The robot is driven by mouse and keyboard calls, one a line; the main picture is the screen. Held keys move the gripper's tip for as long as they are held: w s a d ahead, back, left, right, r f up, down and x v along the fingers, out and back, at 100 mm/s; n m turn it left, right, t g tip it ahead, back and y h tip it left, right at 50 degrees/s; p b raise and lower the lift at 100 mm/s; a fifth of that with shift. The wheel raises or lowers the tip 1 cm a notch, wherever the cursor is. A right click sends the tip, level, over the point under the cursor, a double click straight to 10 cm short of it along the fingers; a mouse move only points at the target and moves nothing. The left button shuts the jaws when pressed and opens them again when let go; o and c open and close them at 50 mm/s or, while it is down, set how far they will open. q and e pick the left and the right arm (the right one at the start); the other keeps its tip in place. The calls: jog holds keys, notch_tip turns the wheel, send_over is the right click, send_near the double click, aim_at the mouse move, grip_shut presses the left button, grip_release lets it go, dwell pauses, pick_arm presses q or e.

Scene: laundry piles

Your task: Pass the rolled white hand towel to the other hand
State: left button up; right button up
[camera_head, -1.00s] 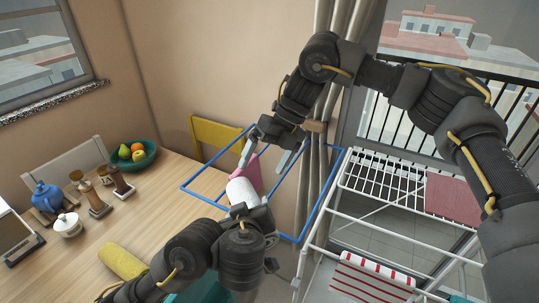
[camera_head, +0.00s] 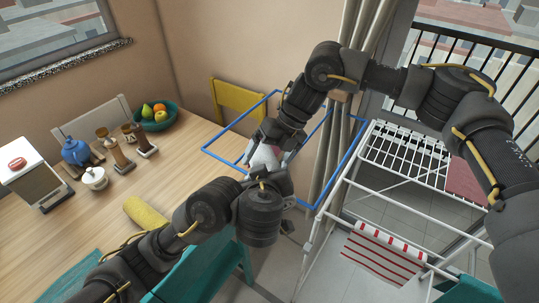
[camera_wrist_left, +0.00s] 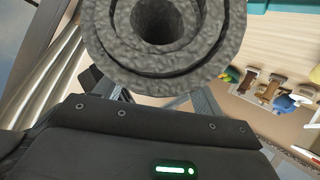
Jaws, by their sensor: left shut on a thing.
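The rolled white hand towel (camera_head: 264,158) is in the middle of the head view, raised in front of the table's right end. My left gripper (camera_head: 266,172) comes from below and is shut on the towel. In the left wrist view, the spiral end of the rolled towel (camera_wrist_left: 205,38) looks grey and fills the top middle. My right gripper (camera_head: 267,148) comes down from above, right at the towel's upper part. Its fingers are partly hidden, and I cannot tell whether they press on the towel.
A blue frame (camera_head: 232,165) surrounds the hands. A white drying rack (camera_head: 375,205) with a red-striped cloth (camera_head: 385,250) stands at right. The wooden table (camera_head: 60,235) holds a yellow roll (camera_head: 145,213), a fruit bowl (camera_head: 157,122) and a blue teapot (camera_head: 75,151).

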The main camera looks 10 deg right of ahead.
jog(key=c, duration=1.2)
pick_arm(q)
jog(key=o, duration=1.2)
jog(key=shift+c, duration=0.2)
pick_arm(e)
jog(key=shift+o, duration=0.2)
